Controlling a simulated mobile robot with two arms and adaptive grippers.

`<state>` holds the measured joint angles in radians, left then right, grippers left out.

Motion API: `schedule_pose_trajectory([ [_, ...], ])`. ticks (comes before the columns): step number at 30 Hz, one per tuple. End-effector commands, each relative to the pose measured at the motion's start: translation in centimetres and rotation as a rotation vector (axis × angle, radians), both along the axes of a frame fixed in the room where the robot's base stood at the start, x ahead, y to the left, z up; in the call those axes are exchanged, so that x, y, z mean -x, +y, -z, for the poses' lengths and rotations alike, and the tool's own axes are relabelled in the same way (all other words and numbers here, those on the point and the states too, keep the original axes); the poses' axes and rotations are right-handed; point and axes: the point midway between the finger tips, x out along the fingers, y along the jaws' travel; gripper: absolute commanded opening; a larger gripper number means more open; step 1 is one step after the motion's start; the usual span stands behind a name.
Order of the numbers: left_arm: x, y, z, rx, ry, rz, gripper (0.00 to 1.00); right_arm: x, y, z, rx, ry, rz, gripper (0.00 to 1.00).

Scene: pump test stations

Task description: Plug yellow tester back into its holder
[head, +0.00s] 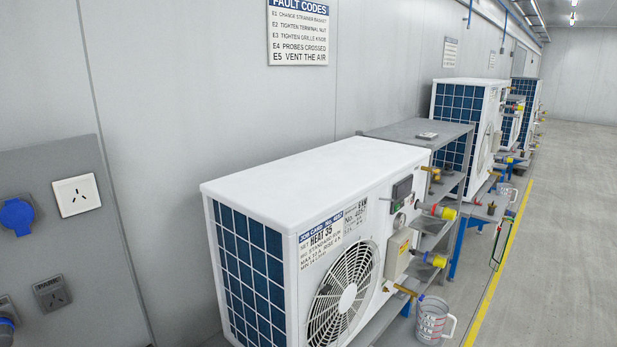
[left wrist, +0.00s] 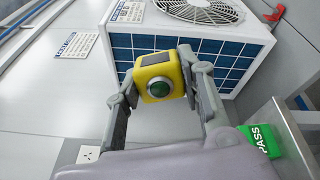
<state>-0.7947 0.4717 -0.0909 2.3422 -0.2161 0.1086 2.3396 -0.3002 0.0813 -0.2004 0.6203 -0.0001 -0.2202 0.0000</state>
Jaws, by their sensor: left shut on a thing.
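The yellow tester (left wrist: 158,72) is a small yellow box with a dark panel on top and a round green button or lens on its face. It shows in the left wrist view only. My left gripper (left wrist: 160,80) is shut on it, one finger on each side, and the tester appears held in the air in front of a white pump unit. My left gripper does not show in the head view. My right gripper is in neither view.
A white pump unit (head: 325,167) with a fan stands along the wall, with more units behind it. A grey panel with sockets (head: 76,195) is at the left. A measuring jug (head: 432,319) stands at the front right. A green PASS block (left wrist: 258,141) lies at right. The floor aisle is clear.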

Motion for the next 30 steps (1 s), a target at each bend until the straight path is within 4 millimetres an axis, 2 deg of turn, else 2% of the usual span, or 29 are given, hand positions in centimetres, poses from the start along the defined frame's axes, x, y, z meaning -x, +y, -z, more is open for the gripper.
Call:
schedule_pose_trajectory([
  [20,-2.1,2.1,-2.0,0.007,0.002,-0.440,0.00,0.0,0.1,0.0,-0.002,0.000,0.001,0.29],
  [22,-2.1,2.1,-0.1,0.000,0.001,-0.440,0.00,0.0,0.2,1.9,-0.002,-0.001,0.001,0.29],
  [24,-2.1,2.1,1.0,-0.001,0.001,-0.438,0.00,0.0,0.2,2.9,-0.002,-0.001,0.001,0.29],
  [30,-2.1,2.1,2.9,0.000,0.000,-0.437,0.00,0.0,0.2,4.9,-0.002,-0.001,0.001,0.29],
])
